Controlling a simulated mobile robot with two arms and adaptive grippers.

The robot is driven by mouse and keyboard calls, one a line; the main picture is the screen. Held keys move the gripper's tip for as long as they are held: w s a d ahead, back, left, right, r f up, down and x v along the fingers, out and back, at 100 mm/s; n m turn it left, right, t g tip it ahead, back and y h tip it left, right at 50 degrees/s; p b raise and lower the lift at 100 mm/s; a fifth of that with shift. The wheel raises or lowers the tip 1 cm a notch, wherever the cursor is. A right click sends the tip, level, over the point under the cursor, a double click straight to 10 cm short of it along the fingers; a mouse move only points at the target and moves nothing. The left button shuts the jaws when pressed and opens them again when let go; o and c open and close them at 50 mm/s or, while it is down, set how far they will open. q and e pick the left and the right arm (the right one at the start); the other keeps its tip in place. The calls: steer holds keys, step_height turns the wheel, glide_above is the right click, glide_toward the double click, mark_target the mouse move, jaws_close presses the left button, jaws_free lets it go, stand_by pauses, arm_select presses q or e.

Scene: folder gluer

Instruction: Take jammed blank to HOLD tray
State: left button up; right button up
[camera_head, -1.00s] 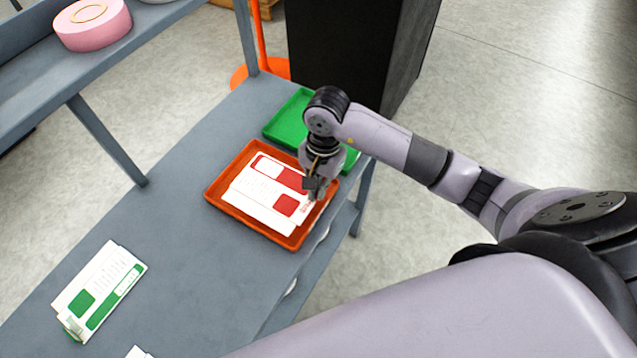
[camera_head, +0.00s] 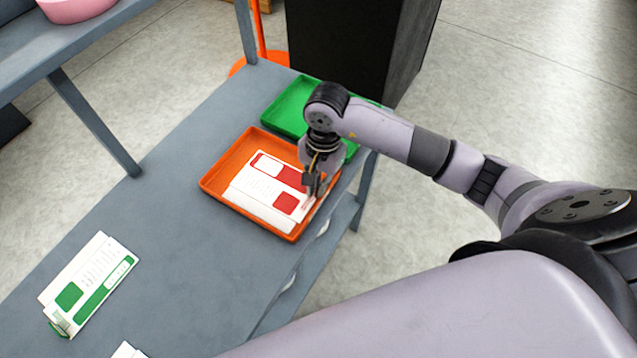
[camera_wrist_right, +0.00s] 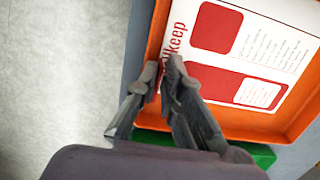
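A white blank with red panels (camera_head: 277,180) lies flat-looking inside the orange tray (camera_head: 215,192); white card also shows along its lower left edge. The blank (camera_wrist_right: 245,50) and the orange tray (camera_wrist_right: 152,45) also show in the right wrist view. My right gripper (camera_head: 315,187) is at the blank's right edge, inside the tray's right side. In the wrist view its fingertips (camera_wrist_right: 160,75) stand close together with a narrow gap, one over the blank's printed edge. Whether they pinch it is unclear. I cannot read a HOLD label. My left gripper is not in view.
A green tray (camera_head: 285,108) sits just behind the orange one, partly hidden by my right arm. White-and-green blanks (camera_head: 90,285) lie at the table's left front. The grey table (camera_head: 170,200) between is clear. A black cabinet (camera_head: 345,45) stands behind.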

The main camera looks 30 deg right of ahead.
steer(key=o, duration=0.3)
steer(key=shift+f, duration=0.1)
steer(key=shift+o, duration=0.5)
steer(key=shift+s, duration=0.1)
steer(key=o, duration=0.6)
steer(key=shift+r+p, duration=2.1)
steer(key=shift+r, duration=1.95)
